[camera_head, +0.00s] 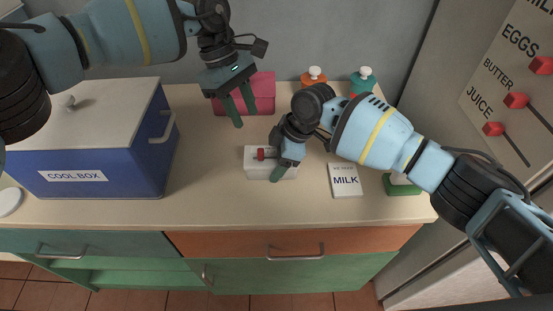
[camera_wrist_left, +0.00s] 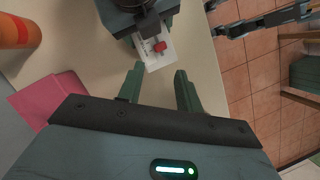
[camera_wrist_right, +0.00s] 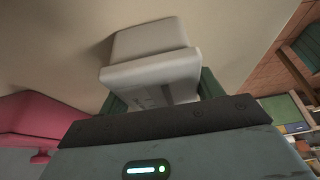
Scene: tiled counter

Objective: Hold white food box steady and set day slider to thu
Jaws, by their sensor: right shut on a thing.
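The white food box (camera_head: 254,172) stands on the counter in the middle of the head view, with a red slider (camera_head: 261,153) on it. My right gripper (camera_head: 280,168) is shut on the box at its right part. In the right wrist view the white box (camera_wrist_right: 150,45) lies between my green fingers. My left gripper (camera_head: 236,108) is open and empty, above and behind the box to the left. In the left wrist view the red slider (camera_wrist_left: 160,46) shows on the box's face, beyond my spread fingers (camera_wrist_left: 159,72). Day markings are too small to read.
A blue coolbox (camera_head: 105,170) with a pale lid stands left. A pink box (camera_head: 262,92) is behind. A MILK card (camera_head: 345,181) lies right of the food box. Orange (camera_head: 313,76) and teal (camera_head: 362,80) containers stand at the back. The counter's front strip is clear.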

